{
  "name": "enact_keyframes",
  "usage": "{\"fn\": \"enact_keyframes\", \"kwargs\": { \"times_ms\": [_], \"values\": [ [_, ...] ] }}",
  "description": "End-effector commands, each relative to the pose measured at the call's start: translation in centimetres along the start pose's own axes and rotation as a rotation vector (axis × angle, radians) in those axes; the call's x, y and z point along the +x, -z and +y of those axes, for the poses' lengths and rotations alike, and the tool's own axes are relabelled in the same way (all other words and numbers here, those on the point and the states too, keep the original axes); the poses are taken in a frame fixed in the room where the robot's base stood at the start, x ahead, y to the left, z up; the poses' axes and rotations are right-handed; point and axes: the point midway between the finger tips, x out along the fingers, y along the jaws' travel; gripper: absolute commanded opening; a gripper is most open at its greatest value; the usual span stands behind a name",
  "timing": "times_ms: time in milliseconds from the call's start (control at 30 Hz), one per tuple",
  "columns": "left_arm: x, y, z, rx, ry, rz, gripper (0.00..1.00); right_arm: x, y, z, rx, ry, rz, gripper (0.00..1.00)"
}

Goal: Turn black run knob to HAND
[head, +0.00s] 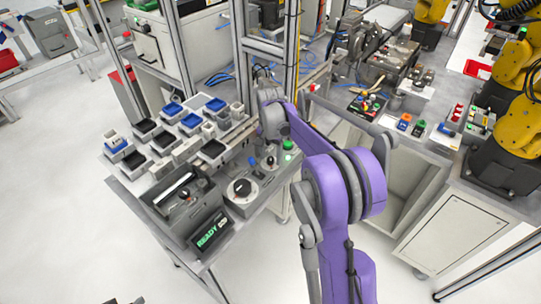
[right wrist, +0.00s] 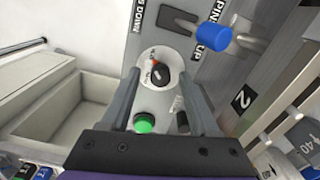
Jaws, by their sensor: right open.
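The black knob (right wrist: 161,75) sits on a pale round-ended plate, with small markings too small to read. In the right wrist view my right gripper (right wrist: 163,72) is open. Its two grey fingers stand on either side of the knob with a visible gap on both sides. I cannot tell how deep the fingertips reach. In the head view my purple right arm reaches up and left to the table of trays. Its fingertips are not clear there. My left gripper is not in view.
A green button (right wrist: 144,124) lies between the fingers, below the knob. A blue-ended lever (right wrist: 215,36) stands close by at upper right, near SPIN labels. A grey open box (right wrist: 62,112) is at left. In the head view a green READY display (head: 211,233) sits at the table's front.

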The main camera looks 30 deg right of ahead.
Motion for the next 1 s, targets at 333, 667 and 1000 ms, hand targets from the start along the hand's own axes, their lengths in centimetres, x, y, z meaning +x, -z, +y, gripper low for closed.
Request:
{"fn": "enact_keyframes", "kwargs": {
  "times_ms": [333, 667, 1000],
  "values": [
    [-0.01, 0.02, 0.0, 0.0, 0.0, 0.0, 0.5, -0.01, 0.0, -0.01, 0.0, 0.0, 0.0, 0.4],
    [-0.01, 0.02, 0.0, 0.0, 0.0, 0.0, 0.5, -0.03, 0.0, -0.01, 0.0, 0.0, 0.0, 0.0],
    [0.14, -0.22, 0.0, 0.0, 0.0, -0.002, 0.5, 0.01, -0.01, 0.01, -0.042, 0.0, 0.0, 0.0]
  ]
}}
